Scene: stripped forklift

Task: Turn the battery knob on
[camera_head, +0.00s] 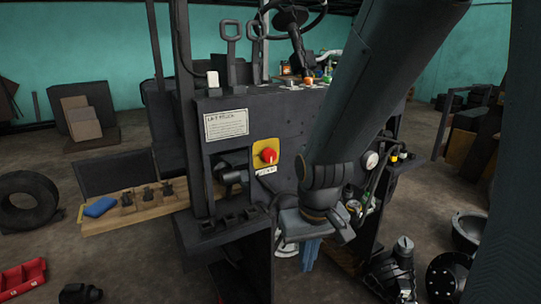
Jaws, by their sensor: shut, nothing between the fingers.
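The battery knob (269,155) is a red round knob on a yellow plate (258,147), on the dark front panel of the forklift (270,115). A small white label (266,170) sits just below it. The knob is too small to read its turned position surely. My arm comes down from the upper right, and its wrist end is in front of the panel, right of and below the knob in the picture. The knob is uncovered.
A white text plate (227,124) is at the panel's upper left, above a recess with a dark cylindrical part (233,176). A round gauge (371,160) and hoses are right of my arm. Dark parts lie on the floor.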

